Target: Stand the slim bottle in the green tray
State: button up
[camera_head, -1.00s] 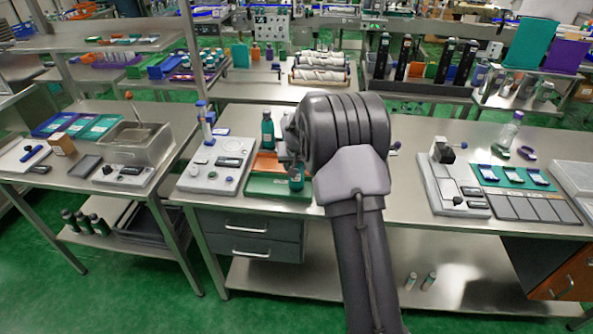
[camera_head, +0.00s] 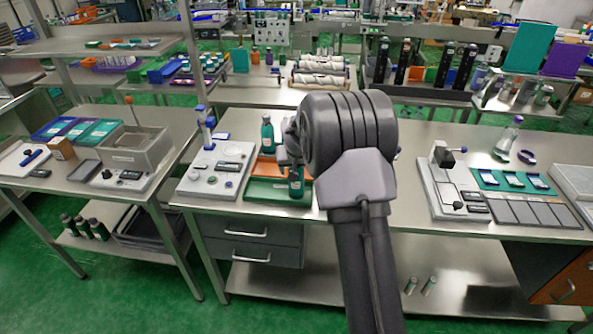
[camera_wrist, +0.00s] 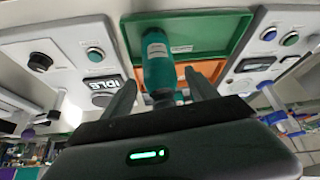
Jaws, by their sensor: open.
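A slim teal bottle (camera_head: 297,187) with a grey label stands in the front part of the green tray (camera_head: 262,190). In the wrist view the bottle (camera_wrist: 157,62) shows against the green tray's floor (camera_wrist: 205,32), looking upright. My gripper (camera_wrist: 160,80) is open, with one finger on each side of the bottle's narrower top end. Gaps show between the fingers and the bottle. In the head view my own arm covers most of the gripper and the tray's right end.
An orange tray (camera_head: 265,167) lies just behind the green one. Another teal bottle (camera_head: 267,133) stands behind it. A grey instrument panel (camera_head: 213,170) is at the left. Bare table lies right of my arm, up to a second device (camera_head: 447,188).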

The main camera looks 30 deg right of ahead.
jog(key=s+a+r+y+p, duration=0.1)
jog(key=s+a+r, duration=0.5)
jog(key=s+r, duration=0.3)
jog(key=s+a+r+p, duration=0.1)
jog(key=s+a+r, duration=0.5)
jog(key=s+r, duration=0.3)
jog(key=s+a+r+y, duration=0.1)
jog(key=s+a, duration=0.5)
jog(key=s, duration=0.4)
jog(key=s+a+r+y, duration=0.1)
jog(key=s+a+y, duration=0.1)
jog(key=s+a, duration=0.4)
jog(key=s, duration=0.5)
jog(key=shift+d+f+b, duration=0.1)
jog(key=shift+f+b, duration=0.1)
jog(key=shift+b, duration=0.15)
